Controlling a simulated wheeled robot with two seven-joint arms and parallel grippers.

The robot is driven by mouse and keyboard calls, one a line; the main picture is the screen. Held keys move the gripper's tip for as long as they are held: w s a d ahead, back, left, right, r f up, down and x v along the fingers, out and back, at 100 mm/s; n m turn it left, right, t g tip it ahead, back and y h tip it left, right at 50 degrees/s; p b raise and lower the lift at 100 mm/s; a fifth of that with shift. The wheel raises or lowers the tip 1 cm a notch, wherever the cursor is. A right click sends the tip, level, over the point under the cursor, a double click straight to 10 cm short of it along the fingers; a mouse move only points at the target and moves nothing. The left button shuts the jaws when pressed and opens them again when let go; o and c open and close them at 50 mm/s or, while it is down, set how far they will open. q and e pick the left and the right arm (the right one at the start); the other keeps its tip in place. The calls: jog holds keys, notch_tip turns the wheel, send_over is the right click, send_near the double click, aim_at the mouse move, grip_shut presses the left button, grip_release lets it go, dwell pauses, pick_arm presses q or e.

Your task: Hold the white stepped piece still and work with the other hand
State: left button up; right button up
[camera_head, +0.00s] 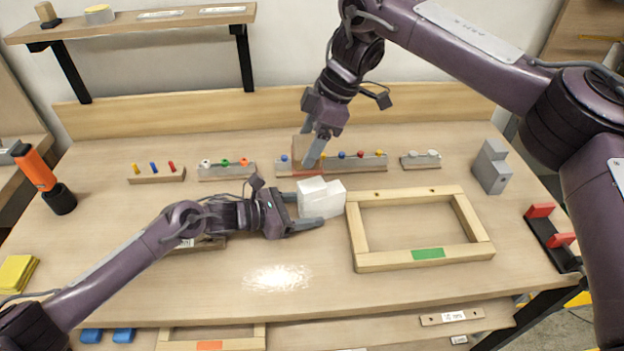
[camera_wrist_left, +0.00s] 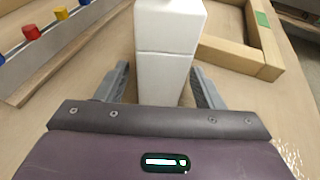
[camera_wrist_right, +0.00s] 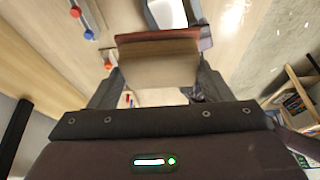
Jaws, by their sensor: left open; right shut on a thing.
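The white stepped piece (camera_head: 318,196) stands on the table left of the wooden frame. My left gripper (camera_head: 305,209) is open, with one finger on each side of the piece; in the left wrist view the white piece (camera_wrist_left: 168,60) rises between the fingers (camera_wrist_left: 165,88), with small gaps visible. My right gripper (camera_head: 312,150) is higher, behind the white piece, and is shut on a brown block (camera_head: 301,152). In the right wrist view the brown block (camera_wrist_right: 160,62) fills the space between the fingers (camera_wrist_right: 155,80). Its lower edge is near the peg rail, and I cannot tell whether it touches.
The wooden frame (camera_head: 420,258) with a green patch lies to the right. A rail with coloured pegs (camera_head: 370,163) runs behind. A grey stepped block (camera_head: 492,167) stands at the right, a red-ended holder (camera_head: 548,240) near the right edge. The front middle is clear.

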pick_arm(q)
jog(key=shift+a, duration=0.1)
jog(key=v, duration=1.1)
jog(key=shift+s+a+r, duration=0.15)
jog(key=shift+s+a, duration=0.05)
jog(key=shift+a, duration=0.1)
